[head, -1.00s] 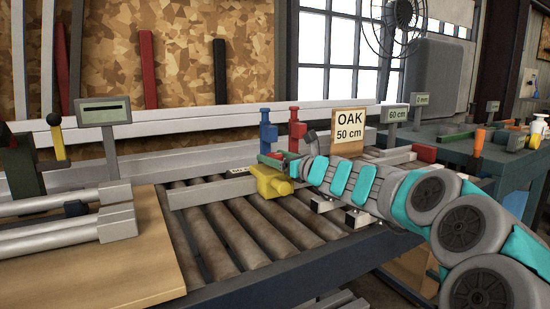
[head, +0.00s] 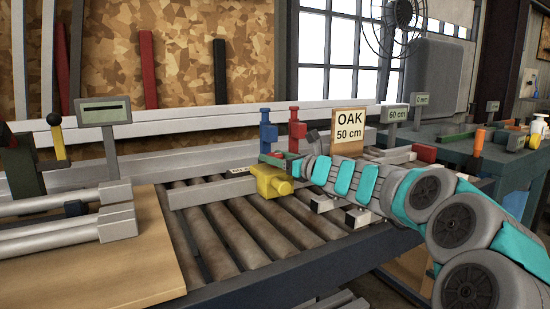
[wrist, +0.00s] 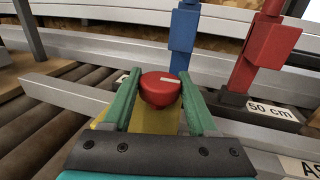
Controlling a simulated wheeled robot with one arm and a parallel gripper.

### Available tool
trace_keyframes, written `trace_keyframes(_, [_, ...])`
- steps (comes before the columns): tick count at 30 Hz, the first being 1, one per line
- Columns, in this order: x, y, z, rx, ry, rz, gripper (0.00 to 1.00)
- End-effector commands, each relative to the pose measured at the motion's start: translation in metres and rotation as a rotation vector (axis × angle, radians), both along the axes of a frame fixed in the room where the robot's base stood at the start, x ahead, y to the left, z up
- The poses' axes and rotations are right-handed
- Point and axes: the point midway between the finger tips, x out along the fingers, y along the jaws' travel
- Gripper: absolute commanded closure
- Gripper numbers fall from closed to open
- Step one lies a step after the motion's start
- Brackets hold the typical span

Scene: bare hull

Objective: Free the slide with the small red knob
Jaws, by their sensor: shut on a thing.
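The small red knob (wrist: 160,88) shows in the wrist view as a rounded red cap with a pale mark on top. The green fingers of my gripper (wrist: 162,97) lie on either side of it, and the gripper is shut on it. A yellow block (wrist: 150,119) lies below the knob and is partly hidden by my gripper. The knob cannot be made out clearly there.
A blue post (head: 268,131) and a red post (head: 297,130) stand close behind my gripper. An OAK 50 cm sign (head: 349,125) stands to the right. Bare rollers (head: 235,240) lie in front. A clamp with grey bars (head: 75,225) is at the left.

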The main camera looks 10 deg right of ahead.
Motion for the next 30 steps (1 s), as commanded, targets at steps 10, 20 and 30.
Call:
trace_keyframes(10, [0.0019,-0.0029,-0.0004,-0.002,-0.001,0.211,0.97])
trace_keyframes(20, [0.0023,-0.0022,-0.0014,-0.002,0.001,0.404,0.97])
trace_keyframes(30, [0.0010,-0.0009,0.0002,-0.004,-0.001,0.536,0.97])
